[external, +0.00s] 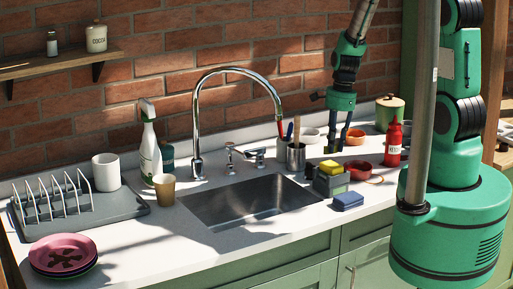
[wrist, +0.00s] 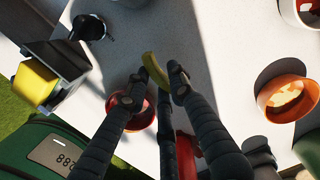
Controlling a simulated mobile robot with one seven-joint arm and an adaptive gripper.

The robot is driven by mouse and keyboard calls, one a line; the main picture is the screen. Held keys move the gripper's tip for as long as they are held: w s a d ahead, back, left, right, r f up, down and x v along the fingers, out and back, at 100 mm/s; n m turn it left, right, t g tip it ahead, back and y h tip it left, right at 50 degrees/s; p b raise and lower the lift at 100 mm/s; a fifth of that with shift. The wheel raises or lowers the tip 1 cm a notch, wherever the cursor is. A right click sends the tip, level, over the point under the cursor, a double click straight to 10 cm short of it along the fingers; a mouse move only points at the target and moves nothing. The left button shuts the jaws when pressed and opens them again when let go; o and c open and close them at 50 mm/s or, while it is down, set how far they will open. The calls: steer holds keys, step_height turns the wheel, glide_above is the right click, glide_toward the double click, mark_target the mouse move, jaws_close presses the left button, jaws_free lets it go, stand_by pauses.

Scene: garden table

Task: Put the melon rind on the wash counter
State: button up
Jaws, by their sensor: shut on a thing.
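In the wrist view my gripper (wrist: 156,88) is shut on a narrow, curved yellow-green piece, which looks like the melon rind (wrist: 153,68). The rind sticks out past the fingertips over the pale wash counter (wrist: 225,50). I cannot tell whether it touches the counter. In the external view my gripper (external: 345,140) points down over the back right of the counter (external: 130,240), right of the sink.
A red bowl (wrist: 143,117) lies below the fingers, and a red bottle (external: 392,143) stands close by. An orange bowl (wrist: 287,97) is to the right. A grey caddy with a yellow sponge (wrist: 36,84) is to the left. The sink (external: 250,200) and faucet (external: 196,120) are mid-counter.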

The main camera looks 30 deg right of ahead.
glide_above(316, 157)
steer(key=shift+w+d+f, duration=0.1)
steer(key=shift+d+f, duration=0.25)
steer(key=shift+f, duration=0.05)
steer(key=shift+f, duration=1.75)
steer(key=shift+f, duration=0.15)
steer(key=o, duration=1.1)
steer(key=shift+c, duration=0.2)
step_height(316, 157, up, 12)
steer(key=d, duration=0.1)
steer(key=shift+d, duration=0.2)
